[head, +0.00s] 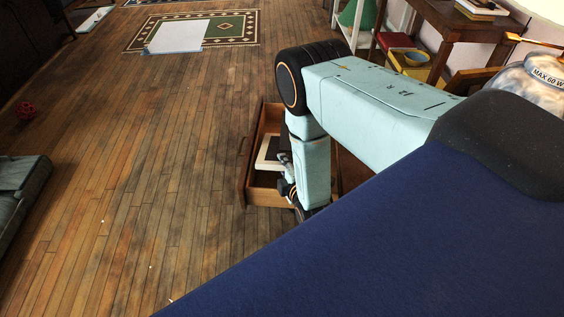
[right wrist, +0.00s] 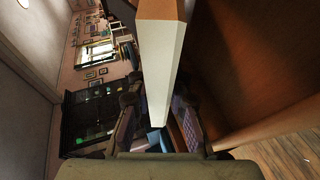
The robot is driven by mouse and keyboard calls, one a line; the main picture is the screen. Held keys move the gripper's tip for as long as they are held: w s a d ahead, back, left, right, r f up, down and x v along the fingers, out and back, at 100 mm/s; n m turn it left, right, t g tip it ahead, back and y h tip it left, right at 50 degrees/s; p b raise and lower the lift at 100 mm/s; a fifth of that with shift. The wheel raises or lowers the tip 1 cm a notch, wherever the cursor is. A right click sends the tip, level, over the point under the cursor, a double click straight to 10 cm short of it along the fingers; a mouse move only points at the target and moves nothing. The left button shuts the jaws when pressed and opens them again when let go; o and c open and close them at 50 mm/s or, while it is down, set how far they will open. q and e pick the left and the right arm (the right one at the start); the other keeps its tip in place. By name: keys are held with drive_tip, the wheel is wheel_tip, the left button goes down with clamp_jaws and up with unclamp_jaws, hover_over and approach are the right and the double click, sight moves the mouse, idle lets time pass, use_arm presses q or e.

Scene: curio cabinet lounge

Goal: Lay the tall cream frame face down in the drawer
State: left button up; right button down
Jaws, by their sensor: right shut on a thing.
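The wooden drawer (head: 264,193) is pulled open beside my right arm, with its front panel toward the left. The tall cream frame (head: 267,153) shows as a small pale piece within the drawer's outline, partly hidden by my arm. In the right wrist view the cream frame (right wrist: 160,60) is a long pale bar seen along its edge. My right gripper (right wrist: 157,118) is shut on it, a finger on each side. In the head view the right gripper (head: 286,172) is at the drawer. Which way the frame faces, and whether it touches the drawer floor, I cannot tell. My left gripper is out of view.
Brown wooden walls (right wrist: 245,65) stand close beside the frame in the right wrist view. A wooden side table (head: 452,30) and a lamp (head: 540,80) are at the right. A green patterned rug (head: 232,27) lies far off. The floor left of the drawer is mostly clear.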

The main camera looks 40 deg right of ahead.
drive_tip(key=shift+d+f, duration=0.1)
drive_tip(key=shift+f, duration=0.2)
drive_tip(key=shift+f+b, duration=0.15)
drive_tip(key=shift+b, duration=0.15)
drive_tip(key=c, duration=1.2)
unclamp_jaws()
drive_tip(key=shift+o, duration=0.2)
drive_tip(key=shift+s, duration=0.15)
wheel_tip(320, 180, up, 10)
drive_tip(key=shift+r, duration=0.1)
